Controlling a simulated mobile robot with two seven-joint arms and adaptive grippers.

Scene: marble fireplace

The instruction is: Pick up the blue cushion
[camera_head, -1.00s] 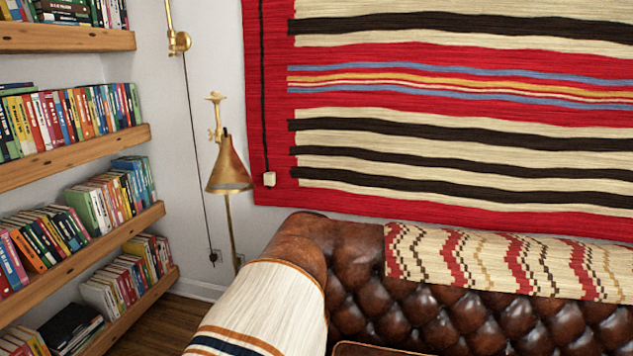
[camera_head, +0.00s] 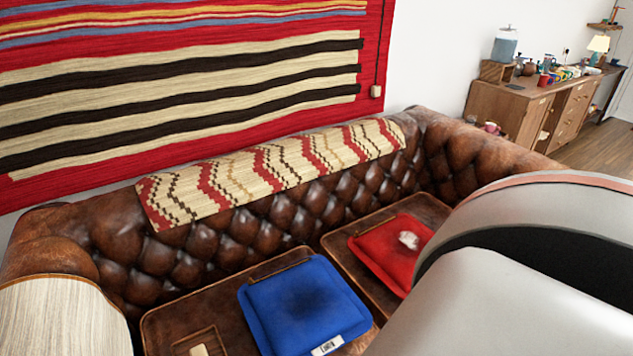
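The blue cushion (camera_head: 300,305) lies flat on the seat of the brown leather sofa (camera_head: 190,260), at the bottom middle of the head view. It has a dark patch in its middle and a small white label at its front edge. A large grey and dark arm part of mine fills the lower right and comes close to the cushion's right side. Neither of my grippers shows in the view.
A red cushion (camera_head: 398,250) with a whitish item on it lies right of the blue one. A patterned throw (camera_head: 270,170) hangs over the sofa back. A wooden sideboard (camera_head: 530,110) with several items stands at the far right.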

